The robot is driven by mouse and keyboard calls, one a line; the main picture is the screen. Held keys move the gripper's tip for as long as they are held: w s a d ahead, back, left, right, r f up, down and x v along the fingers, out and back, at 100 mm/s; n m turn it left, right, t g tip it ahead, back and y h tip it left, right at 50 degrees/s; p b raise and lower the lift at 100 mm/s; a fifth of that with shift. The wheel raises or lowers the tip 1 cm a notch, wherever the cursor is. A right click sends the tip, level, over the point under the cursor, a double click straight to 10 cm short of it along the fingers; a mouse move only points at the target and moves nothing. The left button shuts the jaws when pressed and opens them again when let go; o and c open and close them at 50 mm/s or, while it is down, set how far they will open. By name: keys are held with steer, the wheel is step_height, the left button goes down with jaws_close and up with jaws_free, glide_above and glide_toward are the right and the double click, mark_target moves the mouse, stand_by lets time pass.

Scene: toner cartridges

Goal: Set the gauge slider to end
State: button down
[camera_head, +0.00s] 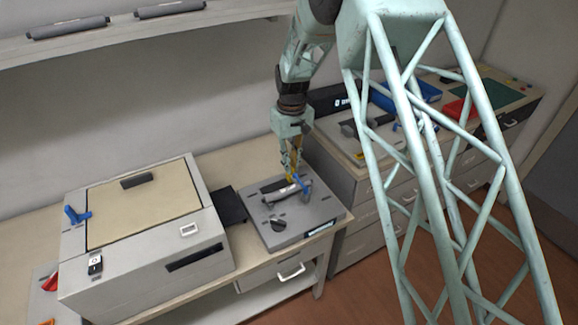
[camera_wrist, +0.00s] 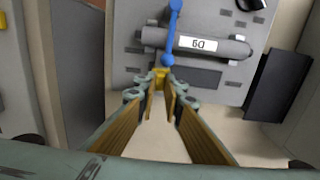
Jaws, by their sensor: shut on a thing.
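A grey gauge block (camera_head: 318,217) stands on the bench, with a dark grey toner cartridge (camera_head: 287,192) lying across its top. The cartridge carries a white label reading 60 in the wrist view (camera_wrist: 223,48). A slim blue bar (camera_head: 303,186) with rounded ends crosses the cartridge; it also shows in the wrist view (camera_wrist: 169,30). My gripper (camera_head: 292,176) points down over the block, its tips closed at the near end of the blue bar. In the wrist view the fingertips (camera_wrist: 160,79) meet there, partly hiding the contact. I cannot pick out a separate slider.
A large beige-topped machine (camera_head: 145,212) with a blue lever stands to the left, and a black tray (camera_head: 228,205) lies between it and the block. A cabinet (camera_head: 365,185) with a blue bin (camera_head: 405,95) is at the right. A shelf (camera_head: 110,38) with cartridges is above.

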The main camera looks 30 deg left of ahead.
steer(key=c, duration=2.7)
jaws_free()
steer(key=shift+w+d, duration=0.2)
steer(key=shift+w, duration=0.1)
steer(key=shift+s+a, duration=0.1)
steer(key=shift+r, duration=0.1)
steer(key=shift+r, duration=5.95)
